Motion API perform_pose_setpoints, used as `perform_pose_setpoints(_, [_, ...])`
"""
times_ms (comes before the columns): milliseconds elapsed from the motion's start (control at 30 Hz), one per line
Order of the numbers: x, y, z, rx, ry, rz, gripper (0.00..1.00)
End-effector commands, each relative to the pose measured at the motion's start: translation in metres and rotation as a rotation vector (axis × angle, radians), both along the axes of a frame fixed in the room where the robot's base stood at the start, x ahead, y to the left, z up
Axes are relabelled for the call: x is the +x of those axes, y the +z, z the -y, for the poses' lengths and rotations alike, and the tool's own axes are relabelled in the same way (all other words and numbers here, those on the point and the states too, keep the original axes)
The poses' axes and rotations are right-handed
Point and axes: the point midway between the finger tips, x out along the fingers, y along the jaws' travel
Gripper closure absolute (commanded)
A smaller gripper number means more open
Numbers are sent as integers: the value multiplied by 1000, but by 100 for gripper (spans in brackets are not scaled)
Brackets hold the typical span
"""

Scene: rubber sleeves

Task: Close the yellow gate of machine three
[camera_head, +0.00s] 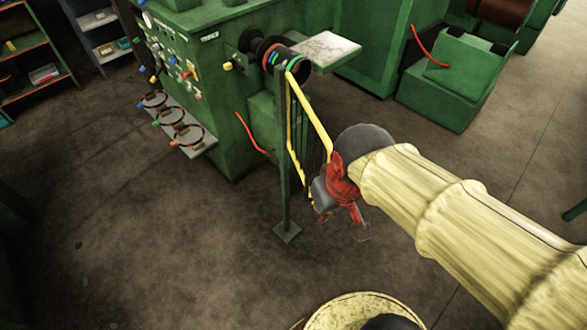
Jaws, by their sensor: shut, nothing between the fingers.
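The yellow gate (312,103) is a bent tube frame beside the green post (282,165) in front of the green machine (215,90). The machine bears a small label that seems to read "THREE". The gate runs from the post's top toward the lower right. My gripper (340,222) is red and grey and hangs at the gate's lower right end, close to it. I cannot tell whether they touch. Its fingers are shut and hold nothing. My gripper and wrist hide part of the gate's right end. My arm is in a pale yellow sleeve.
Hoops (172,121) with coloured knobs stick out of the machine's left side. A grey-white plate (325,47) juts out at its right. Another green machine (445,80) stands behind. Shelves (35,60) are at the upper left. The floor (130,230) at the left is clear.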

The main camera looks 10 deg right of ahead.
Motion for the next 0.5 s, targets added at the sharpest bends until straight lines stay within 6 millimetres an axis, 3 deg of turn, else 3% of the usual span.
perform_pose_setpoints(33, [6,15,-6,-12,26,-44,100])
perform_pose_setpoints(200, [29,25,-25,-67,139,-159,100])
perform_pose_setpoints(500, [74,19,-61,-196,475,-336,100])
